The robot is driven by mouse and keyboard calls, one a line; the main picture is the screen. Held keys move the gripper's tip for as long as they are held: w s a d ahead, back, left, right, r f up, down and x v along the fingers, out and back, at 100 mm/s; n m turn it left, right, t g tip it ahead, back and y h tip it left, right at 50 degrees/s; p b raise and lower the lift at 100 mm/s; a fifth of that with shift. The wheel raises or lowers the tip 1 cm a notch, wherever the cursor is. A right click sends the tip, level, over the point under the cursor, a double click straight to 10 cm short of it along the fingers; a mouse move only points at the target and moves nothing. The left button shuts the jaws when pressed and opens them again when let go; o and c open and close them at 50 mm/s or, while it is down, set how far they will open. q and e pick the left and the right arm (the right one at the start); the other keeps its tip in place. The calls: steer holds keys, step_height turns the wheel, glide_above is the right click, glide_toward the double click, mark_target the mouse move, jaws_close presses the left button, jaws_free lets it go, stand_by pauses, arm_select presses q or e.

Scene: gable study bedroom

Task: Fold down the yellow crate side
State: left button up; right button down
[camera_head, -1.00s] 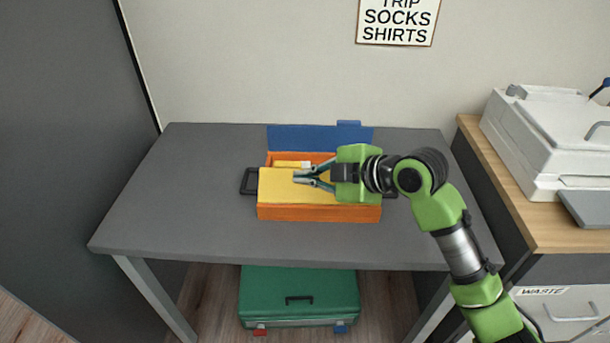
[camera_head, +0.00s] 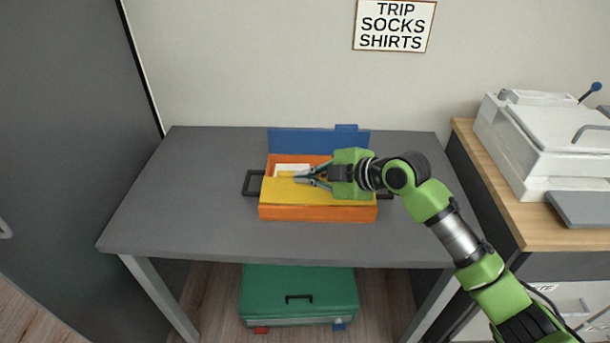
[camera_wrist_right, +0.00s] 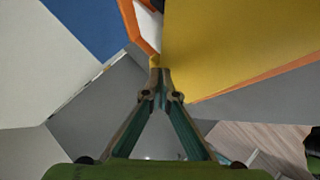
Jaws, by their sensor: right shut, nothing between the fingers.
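The orange crate (camera_head: 318,213) stands on the grey table. Its yellow side (camera_head: 300,193) lies slanted over the front part of the opening. A blue panel (camera_head: 300,142) stands along the back. My right gripper (camera_head: 297,179) is shut and empty, its fingertips at the free edge of the yellow side. In the right wrist view the closed fingertips (camera_wrist_right: 160,75) are at the edge of the yellow side (camera_wrist_right: 225,50); whether they touch it I cannot tell. My left gripper is not in view.
A white item (camera_head: 290,168) shows inside the crate. Dark handles stick out at the crate's ends. The grey table (camera_head: 170,215) is clear to the left. A green case (camera_head: 300,285) is under the table. A white machine (camera_head: 545,135) stands on the cabinet at right.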

steer(key=shift+w+f, duration=0.1)
stand_by(0.5)
steer(key=v, duration=1.2)
